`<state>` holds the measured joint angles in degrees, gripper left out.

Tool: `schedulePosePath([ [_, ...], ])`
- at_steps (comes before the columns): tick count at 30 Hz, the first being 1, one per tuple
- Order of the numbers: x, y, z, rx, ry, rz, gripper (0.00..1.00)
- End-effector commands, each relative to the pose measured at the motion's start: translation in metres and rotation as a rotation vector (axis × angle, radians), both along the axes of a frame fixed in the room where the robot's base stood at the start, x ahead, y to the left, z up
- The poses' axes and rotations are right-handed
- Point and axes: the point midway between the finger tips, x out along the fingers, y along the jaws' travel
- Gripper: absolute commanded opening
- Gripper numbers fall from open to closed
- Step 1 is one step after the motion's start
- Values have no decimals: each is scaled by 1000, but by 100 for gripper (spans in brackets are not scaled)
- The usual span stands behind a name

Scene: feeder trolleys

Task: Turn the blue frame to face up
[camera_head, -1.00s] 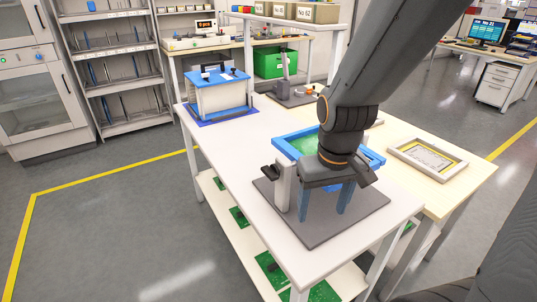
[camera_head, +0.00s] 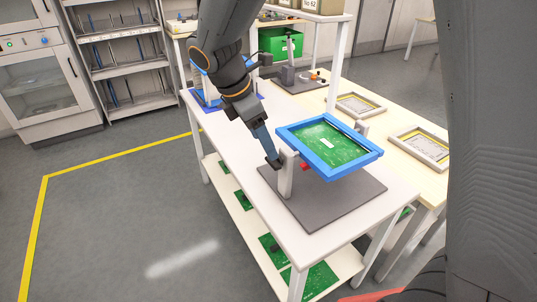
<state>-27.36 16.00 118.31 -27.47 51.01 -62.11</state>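The blue frame (camera_head: 345,163) is held between posts above a dark grey base plate (camera_head: 335,205). It holds a green board (camera_head: 325,142) with a small white label, and the green side faces mostly upward with a slight tilt. The near white post (camera_head: 286,175) stands at the frame's left end; part of the far post (camera_head: 361,129) shows behind the frame. My gripper (camera_head: 271,150) comes down from the upper left. Its fingertips are at the dark knob (camera_head: 274,163) on the near post's left side. The fingers overlap in this view, so their opening and any grip on the knob are unclear.
The white table (camera_head: 245,160) is clear to the left of the base plate. Two framed panels (camera_head: 420,147) (camera_head: 360,104) lie on the wooden table at right. A shelf upright (camera_head: 336,70) stands behind. Green boards (camera_head: 310,280) lie on the lower shelf.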

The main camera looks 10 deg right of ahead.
Motion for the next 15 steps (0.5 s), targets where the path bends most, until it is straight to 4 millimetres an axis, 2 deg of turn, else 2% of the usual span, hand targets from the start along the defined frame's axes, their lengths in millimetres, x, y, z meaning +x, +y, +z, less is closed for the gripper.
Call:
schedulePosePath([
  [5,5,6,-1,-37,19,81,66],
  [15,11,-12,-46,-36,22,79,66],
])
